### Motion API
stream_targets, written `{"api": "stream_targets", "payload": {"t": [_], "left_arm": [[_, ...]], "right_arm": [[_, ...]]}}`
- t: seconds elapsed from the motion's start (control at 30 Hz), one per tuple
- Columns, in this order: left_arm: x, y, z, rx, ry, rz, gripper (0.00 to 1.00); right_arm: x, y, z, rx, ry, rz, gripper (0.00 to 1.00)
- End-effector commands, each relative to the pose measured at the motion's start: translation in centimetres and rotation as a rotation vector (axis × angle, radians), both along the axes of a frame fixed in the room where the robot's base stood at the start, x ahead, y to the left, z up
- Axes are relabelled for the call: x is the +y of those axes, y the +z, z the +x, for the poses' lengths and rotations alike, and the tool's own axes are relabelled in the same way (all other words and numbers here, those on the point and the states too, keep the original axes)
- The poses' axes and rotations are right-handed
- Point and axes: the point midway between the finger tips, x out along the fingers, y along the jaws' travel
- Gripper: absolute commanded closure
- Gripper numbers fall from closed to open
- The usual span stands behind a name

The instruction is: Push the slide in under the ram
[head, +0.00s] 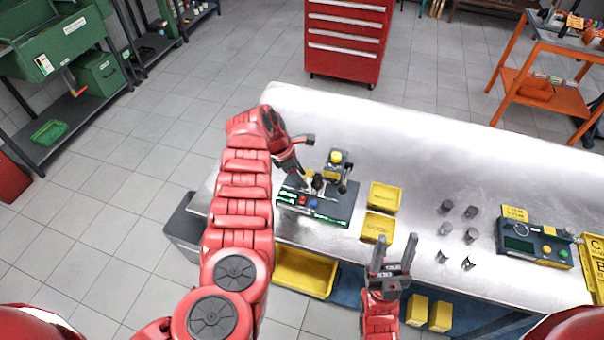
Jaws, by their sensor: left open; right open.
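A small dark bench press (342,209) with a green-edged base stands at the left part of the metal bench. Its upright carries a yellow cap (335,157), and a dark lever with a knob stands at its right. Red and blue parts sit on the front of its base. The slide and the ram are too small to tell apart for certain. My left gripper (301,161) is open at the press's back left, its fingers close to the base; I cannot tell whether they touch it. My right gripper (391,246) is open and empty, at the bench's front edge, right of the press.
Two yellow bins (386,196) stand right of the press. Several dark cylindrical parts (446,206) stand further right, before a grey control box (535,244) with buttons. The bench behind is clear. A larger yellow bin (304,272) sits below the front edge.

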Motion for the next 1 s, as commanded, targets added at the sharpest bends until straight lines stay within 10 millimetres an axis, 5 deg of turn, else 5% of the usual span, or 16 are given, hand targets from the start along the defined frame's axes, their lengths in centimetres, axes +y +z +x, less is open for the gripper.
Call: {"api": "stream_targets", "payload": {"t": [0.33, 0.63, 1.0], "left_arm": [[-0.15, -0.37, 0.01, -0.001, 0.000, 0.000, 0.49], [-0.15, -0.36, 0.00, 0.000, -0.001, 0.000, 1.00], [-0.14, -0.35, 0.00, 0.000, -0.001, 0.000, 1.00]], "right_arm": [[0.00, 0.05, 0.01, 0.000, 0.000, 0.000, 0.49], [0.00, 0.05, 0.01, 0.000, 0.000, 0.000, 0.49], [0.00, 0.05, 0.01, 0.000, 0.000, 0.000, 0.49]]}}
